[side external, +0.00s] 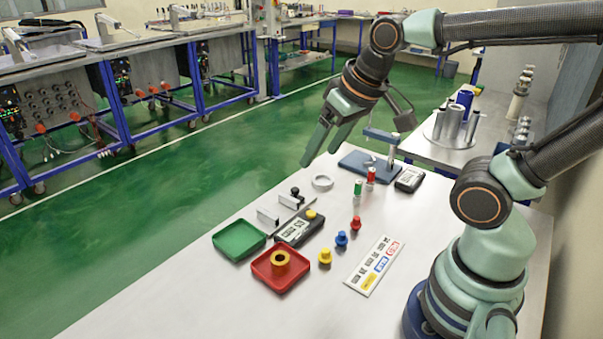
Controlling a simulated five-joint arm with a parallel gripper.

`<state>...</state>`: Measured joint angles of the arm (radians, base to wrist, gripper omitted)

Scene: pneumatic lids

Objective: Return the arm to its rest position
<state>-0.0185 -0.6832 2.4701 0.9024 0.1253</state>
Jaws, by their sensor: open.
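My gripper (326,137) hangs in the air above the far left edge of the grey table (185,284). Its two pale green fingers point down and to the left, are apart, and hold nothing. My arm reaches in from the right side, raised over the table. Below and to the right of my gripper is a small blue stand (368,163). The fingers look clear of it. A red tray (268,279) holds a yellow and dark ring-shaped piece (280,259). A green tray (240,241) beside it looks empty.
Yellow (325,258), blue (342,239) and red (356,224) knobs stand in a row. A dark meter (299,229), a calliper-like tool (284,213), a pale ring (322,183) and a label card (374,266) lie nearby. The table's front left is bare.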

